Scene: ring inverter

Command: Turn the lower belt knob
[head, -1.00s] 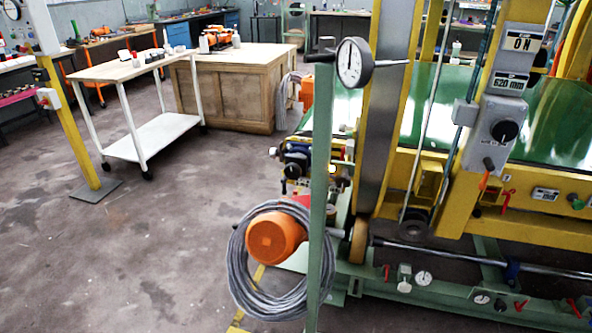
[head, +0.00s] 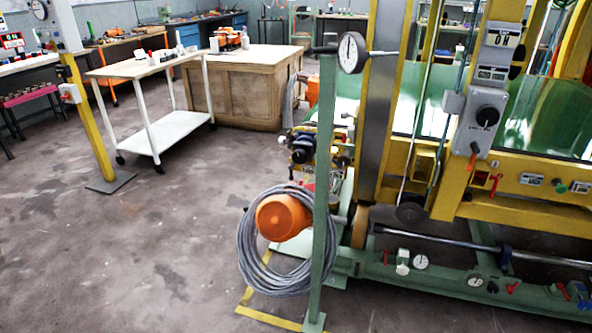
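A grey control box on a yellow post carries a round black knob (head: 488,116); it is the lower, larger dark knob there, below the display plates (head: 492,74). Another dark knob (head: 515,72) shows at the right edge of the box near its top. I cannot tell for sure which one is the belt knob. Neither of my grippers shows in the head view.
A green post (head: 322,190) with a dial gauge (head: 351,53) and an orange motor (head: 283,217) wrapped in grey hose stand before the machine. A white cart (head: 182,133) and wooden cabinet (head: 238,92) stand at back left. The floor (head: 130,240) at left is open.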

